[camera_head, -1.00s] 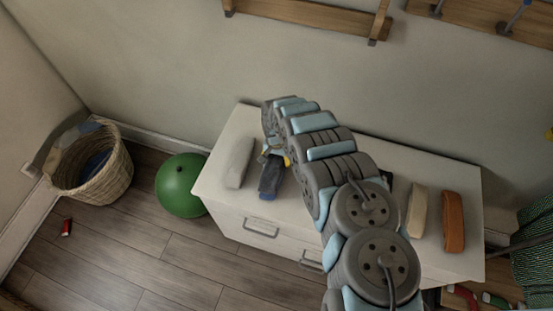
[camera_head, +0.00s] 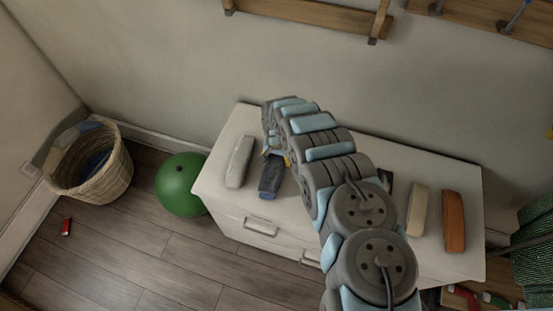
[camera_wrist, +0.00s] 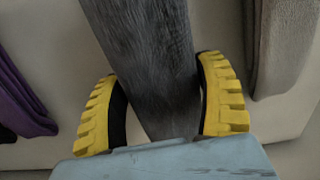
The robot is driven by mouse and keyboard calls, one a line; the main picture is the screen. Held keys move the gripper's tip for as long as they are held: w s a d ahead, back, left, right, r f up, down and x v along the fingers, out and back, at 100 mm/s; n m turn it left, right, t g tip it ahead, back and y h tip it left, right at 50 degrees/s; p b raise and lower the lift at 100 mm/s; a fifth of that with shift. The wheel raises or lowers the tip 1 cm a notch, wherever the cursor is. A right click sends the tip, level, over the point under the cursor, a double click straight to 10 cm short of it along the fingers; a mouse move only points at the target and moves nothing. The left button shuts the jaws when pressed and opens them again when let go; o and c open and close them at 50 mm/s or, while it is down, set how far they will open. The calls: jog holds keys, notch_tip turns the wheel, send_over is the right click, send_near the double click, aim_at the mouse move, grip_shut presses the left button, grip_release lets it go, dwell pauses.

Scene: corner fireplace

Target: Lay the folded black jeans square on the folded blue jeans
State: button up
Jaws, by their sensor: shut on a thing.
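The folded black jeans (camera_head: 271,177) are a dark grey bundle over the left part of the white dresser top. In the wrist view the black jeans (camera_wrist: 150,55) run between the two yellow fingers of my gripper (camera_wrist: 160,85), which is shut on them. In the head view my gripper (camera_head: 276,155) is at their far end, mostly hidden by my arm. A strip of blue, likely the folded blue jeans (camera_head: 269,196), shows at the near end of the black jeans; the rest is hidden beneath. I cannot tell whether the two touch.
A light grey folded item (camera_head: 239,162) lies close on the left. A beige item (camera_head: 418,210) and an orange one (camera_head: 454,222) lie at the dresser's (camera_head: 225,205) right. The wrist view shows a purple cloth (camera_wrist: 22,100). A green ball (camera_head: 180,185) and basket (camera_head: 92,170) stand left.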

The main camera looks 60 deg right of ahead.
jog(key=shift+f, duration=0.2)
jog(key=o, duration=1.2)
jog(key=shift+o, duration=0.2)
jog(key=shift+r, duration=6)
jog(key=shift+w, duration=0.1)
